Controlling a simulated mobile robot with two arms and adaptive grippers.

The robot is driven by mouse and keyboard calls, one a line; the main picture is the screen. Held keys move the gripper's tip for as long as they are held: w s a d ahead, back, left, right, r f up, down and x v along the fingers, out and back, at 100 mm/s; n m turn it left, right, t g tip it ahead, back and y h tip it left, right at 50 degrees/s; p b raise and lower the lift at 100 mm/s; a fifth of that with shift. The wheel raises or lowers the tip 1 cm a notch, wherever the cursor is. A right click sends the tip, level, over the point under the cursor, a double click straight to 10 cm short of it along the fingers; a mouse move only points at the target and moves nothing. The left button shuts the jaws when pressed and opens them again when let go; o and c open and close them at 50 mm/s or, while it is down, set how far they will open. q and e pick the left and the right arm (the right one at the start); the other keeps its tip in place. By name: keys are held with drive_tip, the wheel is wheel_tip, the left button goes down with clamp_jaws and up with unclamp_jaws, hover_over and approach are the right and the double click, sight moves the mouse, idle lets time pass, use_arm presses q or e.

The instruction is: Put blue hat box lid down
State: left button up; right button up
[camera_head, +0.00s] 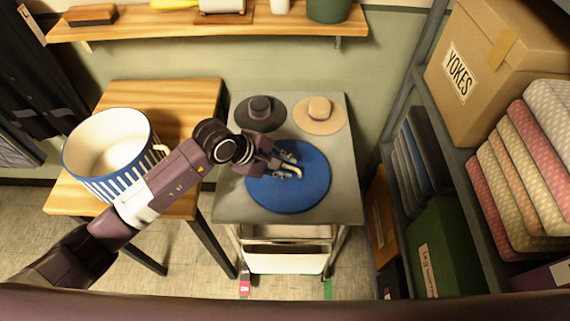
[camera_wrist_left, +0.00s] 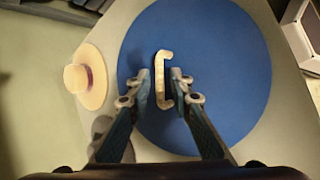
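The blue hat box lid (camera_head: 308,197) is a round blue disc lying on the grey top of a trolley (camera_head: 232,205). In the left wrist view the lid (camera_wrist_left: 235,70) fills the middle, with a pale bracket-shaped handle (camera_wrist_left: 161,82) on it. My left gripper (camera_head: 289,164) is over the lid, its fingers pointing at the handle. In the left wrist view the fingers (camera_wrist_left: 161,88) stand apart on either side of the handle, with a small gap visible on the left. My right gripper is not in view.
A black hat (camera_head: 260,108) and a tan hat (camera_head: 320,110) lie behind the lid. A white and blue striped round box (camera_head: 98,187), open on top, stands on the wooden table (camera_head: 190,95) at left. Shelves with a YOKES box (camera_head: 495,65) and folded cloth flank the right.

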use_arm(q)
drive_tip(key=shift+r, duration=0.1)
drive_tip(key=shift+a+r, duration=0.2)
drive_tip(key=b+v, duration=0.2)
drive_tip(key=v, duration=0.9)
drive_tip(key=shift+s+r, duration=0.15)
drive_tip(key=shift+a, duration=0.1)
